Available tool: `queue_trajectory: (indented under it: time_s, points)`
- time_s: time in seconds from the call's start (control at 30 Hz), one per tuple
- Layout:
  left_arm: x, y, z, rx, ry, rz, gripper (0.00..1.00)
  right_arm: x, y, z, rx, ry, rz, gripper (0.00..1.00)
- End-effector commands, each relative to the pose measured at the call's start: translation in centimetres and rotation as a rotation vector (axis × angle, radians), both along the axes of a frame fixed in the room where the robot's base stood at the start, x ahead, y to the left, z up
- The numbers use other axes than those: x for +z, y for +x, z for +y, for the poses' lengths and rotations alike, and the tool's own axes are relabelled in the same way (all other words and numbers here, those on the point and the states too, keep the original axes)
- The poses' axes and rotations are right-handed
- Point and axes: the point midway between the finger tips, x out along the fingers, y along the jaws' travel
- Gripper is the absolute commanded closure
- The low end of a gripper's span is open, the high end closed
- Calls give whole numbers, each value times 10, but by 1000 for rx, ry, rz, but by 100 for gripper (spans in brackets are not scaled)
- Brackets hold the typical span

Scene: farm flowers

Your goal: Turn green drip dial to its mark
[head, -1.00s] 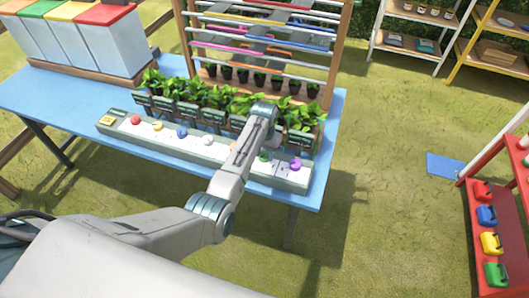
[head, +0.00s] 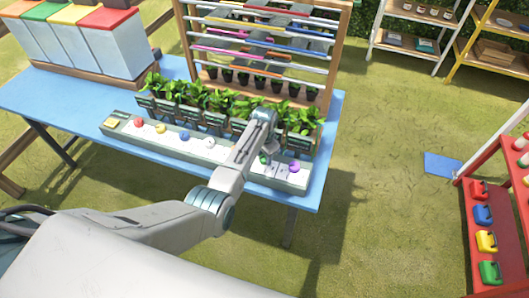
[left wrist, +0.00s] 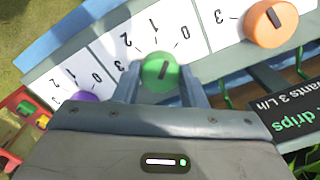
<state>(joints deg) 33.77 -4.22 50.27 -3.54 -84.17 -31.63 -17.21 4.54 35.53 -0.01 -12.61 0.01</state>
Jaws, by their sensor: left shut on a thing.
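The green drip dial (head: 264,160) sits on the long grey control strip, left of the purple dial (head: 294,167). It also shows in the left wrist view (left wrist: 156,76), a round knob with a dark pointer line. My left gripper (left wrist: 160,88) is shut on the green dial, one finger at each side. A sign (left wrist: 285,115) reading "drips" and "3 L/h" is partly cut off. My right gripper is not in view.
The orange dial (left wrist: 270,25) is close beside the left gripper. Red, yellow, blue and white dials line the strip (head: 228,160) to the left. Potted plants with dark signs stand behind it on the blue table (head: 60,100), before a slatted rack (head: 335,60).

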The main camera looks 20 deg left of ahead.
Motion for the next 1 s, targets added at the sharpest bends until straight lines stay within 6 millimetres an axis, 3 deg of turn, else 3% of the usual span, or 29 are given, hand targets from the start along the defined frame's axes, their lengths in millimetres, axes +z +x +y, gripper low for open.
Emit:
queue_trajectory:
  time_s: [0.4,0.97,1.0]
  points:
    - [1,1,0,-204,0,-2,85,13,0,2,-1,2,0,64]
    - [1,1,0,-237,-1,-2,85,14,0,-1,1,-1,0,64]
    - [1,1,0,-237,-1,-2,57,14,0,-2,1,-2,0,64]
